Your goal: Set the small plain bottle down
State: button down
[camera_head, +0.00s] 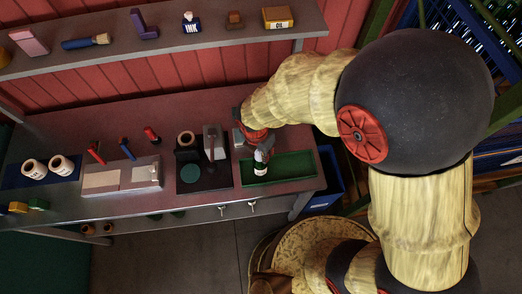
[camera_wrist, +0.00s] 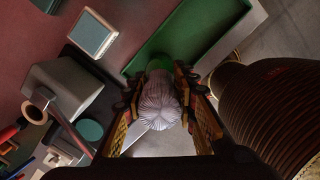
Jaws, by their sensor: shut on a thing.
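The small bottle (camera_head: 260,169) is upright or nearly so in the head view, with a pale band and a dark lower part. It is at the left part of the green tray (camera_head: 296,167). I cannot tell whether its base touches the tray floor. My gripper (camera_head: 262,151) is above the tray, shut on the bottle's upper part. In the wrist view the bottle's pale grey, ribbed top (camera_wrist: 160,104) sits between the two fingers of my gripper (camera_wrist: 163,98). The green tray (camera_wrist: 190,45) lies beyond it. The bottle's lower body is mostly hidden there.
A black mat (camera_head: 203,185) with a grey stand (camera_head: 214,143) and a green disc (camera_head: 191,172) is left of the tray. A shelf (camera_head: 160,45) with several items runs behind. The tray's right part is clear.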

jog(key=shift+f, duration=0.15)
jog(key=c, duration=1.4)
grip_release()
